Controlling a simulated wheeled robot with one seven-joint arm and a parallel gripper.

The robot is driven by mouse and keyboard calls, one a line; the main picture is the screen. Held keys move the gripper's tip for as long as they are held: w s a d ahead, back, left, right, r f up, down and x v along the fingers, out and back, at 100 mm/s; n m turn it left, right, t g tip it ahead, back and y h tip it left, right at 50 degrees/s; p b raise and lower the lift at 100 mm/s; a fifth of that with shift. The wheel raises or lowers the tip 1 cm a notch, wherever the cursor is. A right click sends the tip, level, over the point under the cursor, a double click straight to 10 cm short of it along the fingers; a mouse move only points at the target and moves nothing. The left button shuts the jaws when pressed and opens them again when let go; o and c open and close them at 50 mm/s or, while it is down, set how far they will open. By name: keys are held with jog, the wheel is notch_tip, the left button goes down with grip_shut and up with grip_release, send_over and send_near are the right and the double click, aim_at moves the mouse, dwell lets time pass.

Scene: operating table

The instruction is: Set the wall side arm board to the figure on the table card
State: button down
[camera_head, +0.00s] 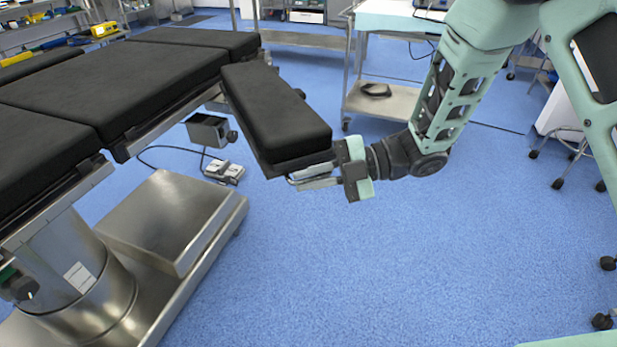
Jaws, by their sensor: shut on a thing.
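The arm board (272,110) is a long black pad on a metal frame, sticking out at an angle from the side of the operating table (125,80). Its near end points toward the lower right. My gripper (335,178) is at this near end, shut on the metal handle (312,177) below the pad. The fingertips are partly hidden by the gripper body. A clamp box with a knob (208,130) hangs by the table's side rail. I see no readable table card or angle figure in this view.
A metal table base and pedestal (165,222) stand at the lower left. A foot pedal (223,171) with a cable lies on the floor. A steel trolley (385,103) stands behind my arm. Wheeled stands are at the right. The blue floor (390,260) in front is clear.

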jog(key=shift+s+f, duration=0.15)
jog(key=shift+f, duration=0.1)
jog(key=c, duration=1.5)
grip_release()
jog(key=shift+r, duration=0.1)
jog(key=p+v, duration=0.2)
jog(key=v, duration=1.5)
jog(key=shift+d+r, duration=0.2)
